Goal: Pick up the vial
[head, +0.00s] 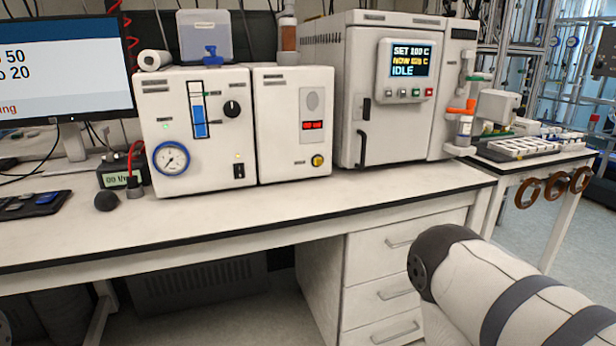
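A small vial-like container (464,129) with a pale label sits under an orange fitting (460,110) at the right side of the white oven-like unit. I cannot tell for sure that it is the vial of the task. No other clear vial shows. My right arm comes in at the lower right, in front of the drawers, but its gripper is outside the picture. My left gripper is not in view either.
The white bench (330,192) has a clear front strip. Behind it stand a gauge unit (198,130), a smaller box (291,160) and the oven-like unit (350,70) reading IDLE. A side table (505,163) holds a white rack (520,148). Drawers (385,260) stand below.

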